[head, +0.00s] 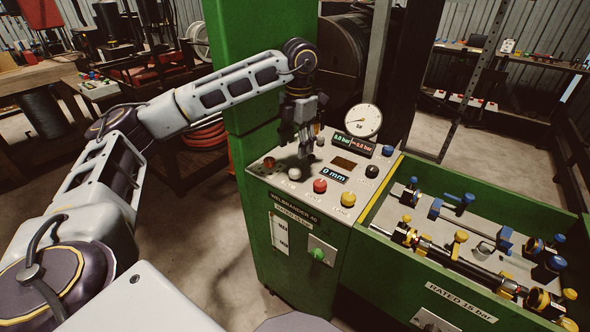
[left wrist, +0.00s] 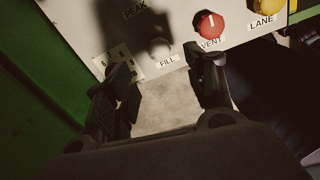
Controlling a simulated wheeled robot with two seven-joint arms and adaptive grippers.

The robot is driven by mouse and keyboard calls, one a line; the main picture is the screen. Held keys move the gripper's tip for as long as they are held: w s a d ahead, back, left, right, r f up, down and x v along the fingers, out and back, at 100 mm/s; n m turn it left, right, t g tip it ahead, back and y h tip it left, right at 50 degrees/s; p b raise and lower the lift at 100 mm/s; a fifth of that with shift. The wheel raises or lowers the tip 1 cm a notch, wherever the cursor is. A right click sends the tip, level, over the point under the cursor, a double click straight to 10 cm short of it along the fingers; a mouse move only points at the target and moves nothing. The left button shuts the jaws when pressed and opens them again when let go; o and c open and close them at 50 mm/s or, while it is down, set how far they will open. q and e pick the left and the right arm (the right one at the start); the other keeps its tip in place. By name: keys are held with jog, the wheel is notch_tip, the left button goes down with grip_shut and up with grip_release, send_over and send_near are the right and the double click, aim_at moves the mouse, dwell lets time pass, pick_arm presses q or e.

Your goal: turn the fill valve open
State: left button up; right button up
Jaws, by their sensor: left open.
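The fill valve knob (left wrist: 160,47) sits in shadow just above its FILL label (left wrist: 167,61) in the left wrist view. In the head view a pale knob (head: 294,173) shows at the near left of the sloped panel, left of the red VENT knob (head: 320,186). My left gripper (head: 305,153) points down over the panel. In the left wrist view its fingers (left wrist: 163,72) are spread and empty, on either side of the FILL label in the picture. I cannot tell their exact height above the panel. My right gripper is not in view.
The yellow LANE knob (head: 348,199) stands right of VENT. A round gauge (head: 362,121), small displays and a black knob (head: 372,171) are farther back. A green tray (head: 378,212) with hose fittings adjoins on the right. A green column (head: 235,40) rises behind my arm.

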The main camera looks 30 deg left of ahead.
aim_at(295, 170)
pick_arm(q)
jog(key=f, duration=0.7)
jog(key=shift+a+f, duration=0.2)
jog(key=shift+f, duration=1.05)
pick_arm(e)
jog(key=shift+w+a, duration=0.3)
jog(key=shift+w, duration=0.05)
pick_arm(q)
jog(key=c, duration=1)
jog(key=shift+c, duration=0.2)
